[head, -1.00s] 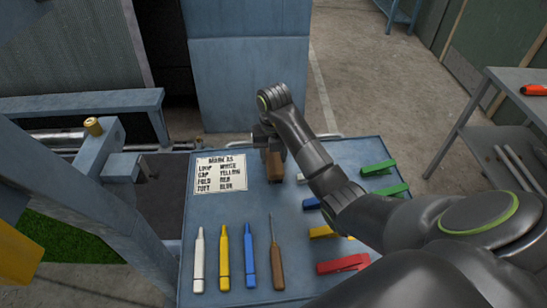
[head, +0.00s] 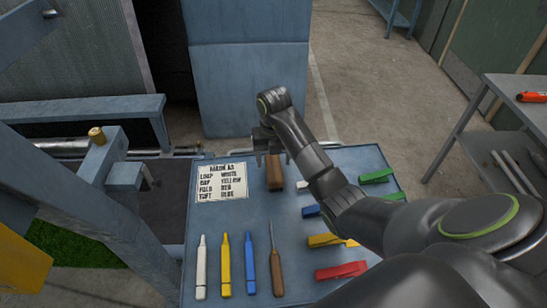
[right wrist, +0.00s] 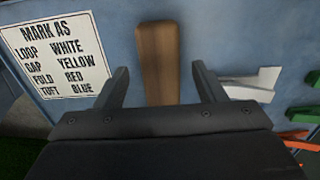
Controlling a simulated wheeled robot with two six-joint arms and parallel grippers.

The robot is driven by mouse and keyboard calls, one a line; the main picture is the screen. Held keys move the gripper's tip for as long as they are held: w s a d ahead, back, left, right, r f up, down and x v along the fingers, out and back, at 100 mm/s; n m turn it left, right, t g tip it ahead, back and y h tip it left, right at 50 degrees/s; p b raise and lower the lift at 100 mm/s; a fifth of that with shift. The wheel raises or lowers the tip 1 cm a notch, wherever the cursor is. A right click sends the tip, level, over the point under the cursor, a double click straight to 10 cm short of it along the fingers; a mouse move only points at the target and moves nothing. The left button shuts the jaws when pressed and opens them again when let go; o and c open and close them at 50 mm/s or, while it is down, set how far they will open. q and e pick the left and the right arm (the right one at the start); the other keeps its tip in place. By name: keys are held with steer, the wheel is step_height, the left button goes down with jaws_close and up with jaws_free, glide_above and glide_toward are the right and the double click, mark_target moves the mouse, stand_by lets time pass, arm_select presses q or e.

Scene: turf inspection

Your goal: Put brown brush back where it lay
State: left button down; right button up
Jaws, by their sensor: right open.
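The brown brush (head: 275,174) lies on the blue tabletop (head: 222,217), just right of the printed card. In the right wrist view the brush (right wrist: 158,62) shows as a long brown block pointing away from the gripper. My right gripper (head: 272,156) is open at the near-back edge of the table, over the brush. In the right wrist view its fingers (right wrist: 160,78) stand on either side of the brush, with a gap on both sides. The brush's end under the gripper is hidden. My left gripper is not in view.
The card (head: 221,182) lists marks and colours. Green, blue, yellow and red clips (head: 341,270) lie to the right, partly behind my arm. Bare tabletop lies between card and markers.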

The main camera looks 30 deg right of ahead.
mark_target(274, 164)
step_height(274, 164, up, 10)
steer(key=p, duration=0.8)
steer(key=shift+f+p, duration=0.2)
steer(key=shift+p, duration=0.1)
steer(key=shift+f, duration=0.1)
